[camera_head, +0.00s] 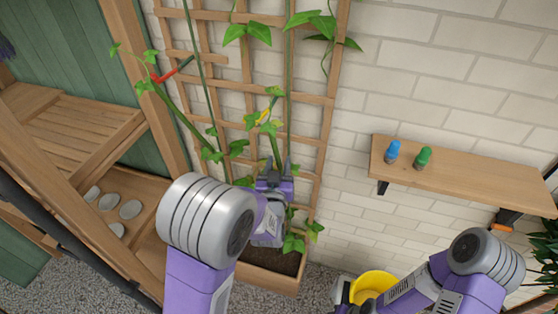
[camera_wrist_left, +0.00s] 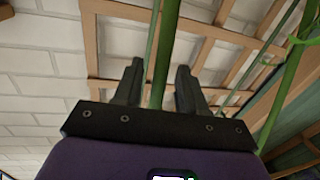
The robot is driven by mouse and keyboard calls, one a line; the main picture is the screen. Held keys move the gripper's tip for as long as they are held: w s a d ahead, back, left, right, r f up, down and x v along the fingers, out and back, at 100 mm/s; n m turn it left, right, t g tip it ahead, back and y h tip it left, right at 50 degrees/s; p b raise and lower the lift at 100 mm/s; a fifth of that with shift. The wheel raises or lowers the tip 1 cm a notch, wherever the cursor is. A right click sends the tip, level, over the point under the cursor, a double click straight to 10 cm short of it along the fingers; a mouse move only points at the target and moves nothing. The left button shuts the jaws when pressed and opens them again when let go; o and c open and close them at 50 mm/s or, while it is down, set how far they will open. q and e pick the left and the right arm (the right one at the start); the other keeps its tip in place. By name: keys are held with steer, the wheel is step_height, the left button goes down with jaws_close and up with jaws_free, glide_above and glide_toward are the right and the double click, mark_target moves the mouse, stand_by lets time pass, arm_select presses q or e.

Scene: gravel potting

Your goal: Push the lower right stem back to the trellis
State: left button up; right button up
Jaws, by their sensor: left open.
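The wooden trellis (camera_head: 325,120) stands against the brick wall, with green stems and leaves on it. The lower right stem (camera_head: 275,146) runs down from a yellow clip (camera_head: 264,114) toward my left gripper (camera_head: 275,168). In the left wrist view a green stem (camera_wrist_left: 163,55) passes between the open fingers of the left gripper (camera_wrist_left: 155,85), with a gap on both sides. The trellis (camera_wrist_left: 215,35) shows behind it. The stem's lower part is hidden by the gripper. My right gripper (camera_head: 343,289) is low beside the yellow pot, its fingers unclear.
A planter box (camera_head: 270,279) stands below the trellis. A yellow pot (camera_head: 373,283) is on the gravel. A red clip (camera_head: 165,76) holds another stem at left. A wooden rack (camera_head: 75,120) stands left.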

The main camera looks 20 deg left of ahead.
arm_select(q)
steer(key=shift+w+a, duration=0.1)
steer(key=shift+w, duration=0.4)
jaws_close()
steer(key=shift+r, duration=0.1)
